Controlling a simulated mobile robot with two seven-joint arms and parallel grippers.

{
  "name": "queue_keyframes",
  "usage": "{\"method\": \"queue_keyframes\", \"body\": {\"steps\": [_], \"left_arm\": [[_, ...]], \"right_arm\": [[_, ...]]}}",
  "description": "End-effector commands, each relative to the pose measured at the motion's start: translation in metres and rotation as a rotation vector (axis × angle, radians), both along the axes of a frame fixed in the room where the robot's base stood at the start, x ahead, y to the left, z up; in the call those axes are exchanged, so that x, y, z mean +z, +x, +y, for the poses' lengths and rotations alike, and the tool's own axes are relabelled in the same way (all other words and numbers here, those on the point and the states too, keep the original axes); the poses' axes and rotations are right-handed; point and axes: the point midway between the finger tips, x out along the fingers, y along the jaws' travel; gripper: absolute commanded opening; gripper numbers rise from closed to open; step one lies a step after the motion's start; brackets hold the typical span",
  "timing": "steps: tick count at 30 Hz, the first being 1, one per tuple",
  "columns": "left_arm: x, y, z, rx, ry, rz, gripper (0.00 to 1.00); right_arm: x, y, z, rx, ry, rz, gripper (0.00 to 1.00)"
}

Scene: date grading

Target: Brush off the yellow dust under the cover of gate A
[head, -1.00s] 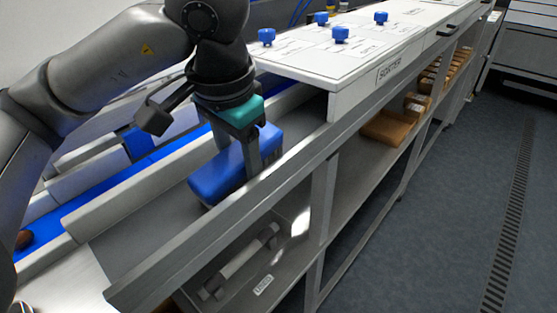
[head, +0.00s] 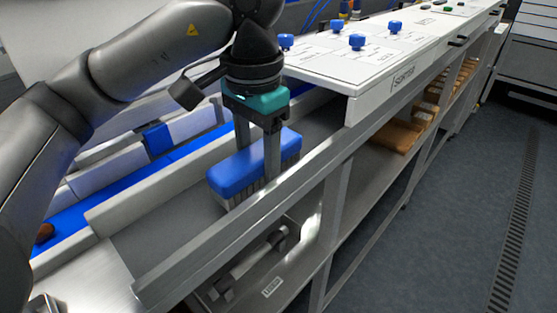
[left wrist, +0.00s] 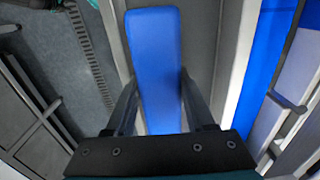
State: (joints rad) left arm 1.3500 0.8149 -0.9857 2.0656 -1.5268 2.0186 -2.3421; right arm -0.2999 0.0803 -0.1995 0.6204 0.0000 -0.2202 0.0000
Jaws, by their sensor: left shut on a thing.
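My left gripper (head: 258,160) is shut on a brush with a blue back (head: 238,172) and pale bristles. The brush hangs over a grey metal channel (head: 170,232). Whether its bristles touch the channel floor I cannot tell. In the left wrist view the blue back (left wrist: 155,62) lies between the two fingers (left wrist: 160,100). A white cover panel marked SORTER (head: 370,72), with several blue knobs, lies beyond the brush at upper right. I cannot read which gate is A, and I see no yellow dust. My right gripper is out of view.
A metal rail (head: 235,235) runs along the channel's near side. Left of the channel is a blue belt (head: 70,218) with a brown date (head: 44,233) on it. A lower shelf holds brown trays (head: 397,136). The dark floor (head: 430,240) at right is clear.

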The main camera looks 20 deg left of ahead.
Motion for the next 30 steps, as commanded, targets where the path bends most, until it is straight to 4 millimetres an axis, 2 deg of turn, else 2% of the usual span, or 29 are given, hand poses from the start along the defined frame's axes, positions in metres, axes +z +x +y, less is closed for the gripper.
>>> {"method": "queue_keyframes", "body": {"steps": [1,30], "left_arm": [[-0.008,-0.004,0.003,0.010,-0.013,0.030,0.00],[-0.009,0.047,-0.016,0.021,-0.009,0.028,0.00]], "right_arm": [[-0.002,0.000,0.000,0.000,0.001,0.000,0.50],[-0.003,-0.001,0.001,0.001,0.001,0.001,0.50]]}}
